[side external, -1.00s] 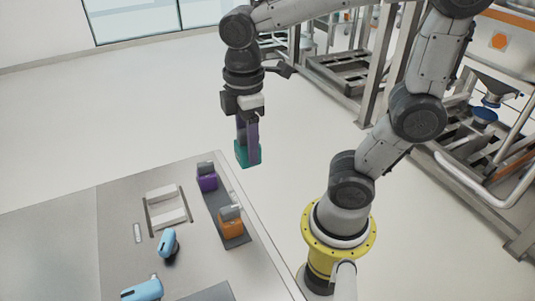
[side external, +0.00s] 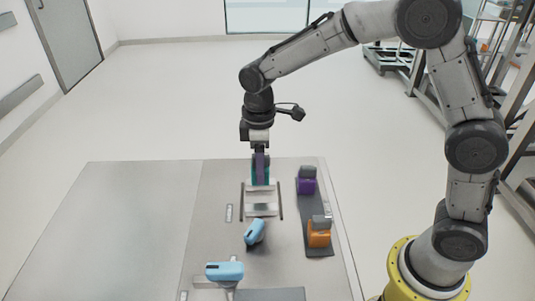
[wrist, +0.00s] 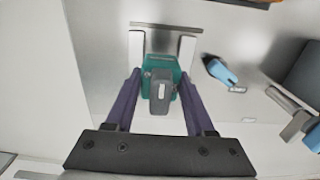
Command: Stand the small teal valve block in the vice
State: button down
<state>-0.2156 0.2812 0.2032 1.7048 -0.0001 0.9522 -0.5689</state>
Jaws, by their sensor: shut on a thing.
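The small teal valve block (side external: 267,173) is held upright between the purple fingers of my gripper (side external: 260,168). In the wrist view the teal block (wrist: 153,66) shows between both fingers, with a grey part on top. The vice (side external: 262,209), pale grey with bars and dark side rails, lies on the bench. In the side view the block is at the far end of the vice. In the wrist view two pale vice pieces (wrist: 136,48) flank the block's far part. I cannot tell whether the block touches the vice; its underside is hidden.
A purple block (side external: 306,186) and an orange block (side external: 319,238) stand on a dark strip (side external: 312,211) right of the vice. Two light blue-topped objects (side external: 255,231) (side external: 225,271) stand nearer. The bench's left side (side external: 130,225) is clear.

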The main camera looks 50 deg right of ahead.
jog(key=shift+f, duration=2.2)
jog(key=shift+s+f, duration=0.1)
jog(key=shift+f, duration=1.2)
dwell(0.8)
jog(key=shift+c, duration=1.8)
grip_release()
jog(key=shift+o, duration=0.6)
jog(key=shift+r, duration=4.2)
